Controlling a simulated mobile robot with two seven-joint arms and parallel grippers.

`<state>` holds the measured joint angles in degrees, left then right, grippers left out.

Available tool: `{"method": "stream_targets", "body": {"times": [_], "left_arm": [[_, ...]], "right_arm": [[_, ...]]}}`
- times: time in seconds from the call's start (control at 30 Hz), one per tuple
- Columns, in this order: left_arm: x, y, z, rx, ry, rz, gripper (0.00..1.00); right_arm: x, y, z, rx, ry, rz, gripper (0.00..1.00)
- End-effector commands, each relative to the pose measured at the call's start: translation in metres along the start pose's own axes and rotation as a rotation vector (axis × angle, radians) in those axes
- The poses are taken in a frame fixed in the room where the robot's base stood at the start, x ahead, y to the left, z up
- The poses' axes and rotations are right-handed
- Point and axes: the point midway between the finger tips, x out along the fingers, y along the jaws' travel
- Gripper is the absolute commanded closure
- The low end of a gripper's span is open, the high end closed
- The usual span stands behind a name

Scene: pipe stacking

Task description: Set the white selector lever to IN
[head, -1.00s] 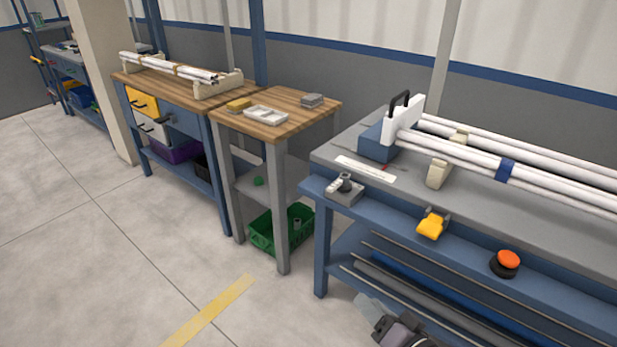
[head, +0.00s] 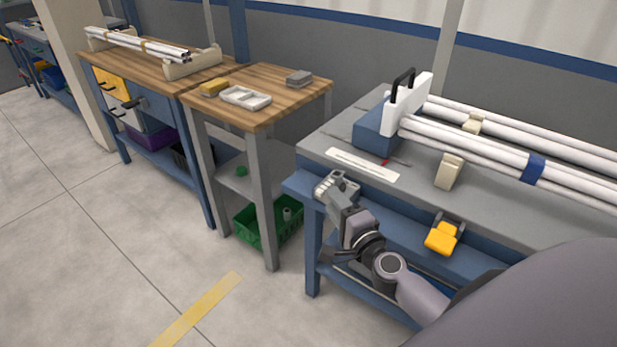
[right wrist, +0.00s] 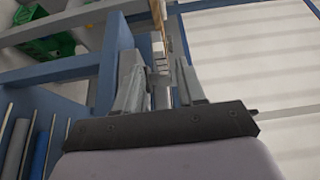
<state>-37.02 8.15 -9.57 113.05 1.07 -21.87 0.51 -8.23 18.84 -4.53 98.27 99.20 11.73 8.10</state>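The selector unit (head: 324,187) is a small grey box with pale parts at the front left corner of the blue and grey bench. My right gripper (head: 340,186) reaches it from below and in front, covering much of it. I cannot make out the lever or any IN mark in the head view. In the right wrist view, the fingers of my right gripper (right wrist: 158,78) stand apart, with a pale, narrow part (right wrist: 160,58) near or between their tips. I cannot tell whether they touch it. My left gripper is out of view.
A yellow-covered pedal-like switch (head: 441,238) sits on the bench front, right of my right arm. White pipes (head: 470,145) and a blue block (head: 374,137) with a white plate lie on the bench top. A wooden table (head: 285,95) stands left.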

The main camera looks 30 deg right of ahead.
Motion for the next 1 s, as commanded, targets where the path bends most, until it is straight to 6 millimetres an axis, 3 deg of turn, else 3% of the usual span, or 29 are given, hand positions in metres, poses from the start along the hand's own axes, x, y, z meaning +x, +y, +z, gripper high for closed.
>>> {"method": "stream_targets", "body": {"times": [0.23,0.7,1.0], "left_arm": [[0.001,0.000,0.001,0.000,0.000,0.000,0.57],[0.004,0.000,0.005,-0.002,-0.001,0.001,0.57],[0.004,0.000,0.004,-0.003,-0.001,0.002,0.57]], "right_arm": [[0.013,0.000,-0.002,0.016,0.007,-0.001,0.61],[0.066,0.001,-0.002,0.016,0.005,0.000,0.61],[0.073,0.000,-0.002,0.014,0.005,0.001,0.61]]}}
